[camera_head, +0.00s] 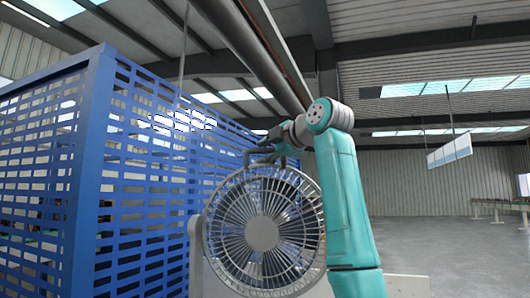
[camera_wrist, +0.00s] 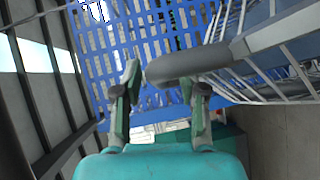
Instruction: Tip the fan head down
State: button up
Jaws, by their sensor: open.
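The fan head (camera_head: 264,232) is a round grey wire cage with a pale hub, facing the body camera and roughly upright. A pale bracket (camera_head: 195,256) shows at its left side; its right edge is partly behind my arm. My gripper (camera_head: 262,156) is at the top rim of the fan head, with its fingers apart. In the wrist view, my gripper (camera_wrist: 163,80) is open, and a rounded grey bar (camera_wrist: 205,62) of the fan reaches across near the fingertips. I cannot tell whether they touch. Cage wires (camera_wrist: 285,55) show at the right.
A blue slatted panel enclosure (camera_head: 130,170) stands close on the left, beside and behind the fan; it also fills the upper wrist view (camera_wrist: 150,35). Open grey floor (camera_head: 440,245) lies to the right. A white panel (camera_head: 449,150) hangs at the back right.

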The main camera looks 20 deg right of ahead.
jog(key=shift+w+a, duration=0.1)
jog(key=shift+w, duration=0.1)
grip_shut()
jog(key=shift+f, duration=0.1)
jog(key=shift+s+a+f, duration=0.1)
jog(key=shift+s+a, duration=0.1)
jog(key=shift+s, duration=0.1)
jog(key=s+a+f+n+t+y, duration=0.1)
jog(key=s+a+f+n+t, duration=0.1)
jog(key=s, duration=0.5)
jog(key=shift+a+f+n+t, duration=0.2)
jog(key=shift+a+n+t, duration=0.4)
jog(key=shift+a+n, duration=0.15)
jog(key=shift+s, duration=0.1)
grip_release()
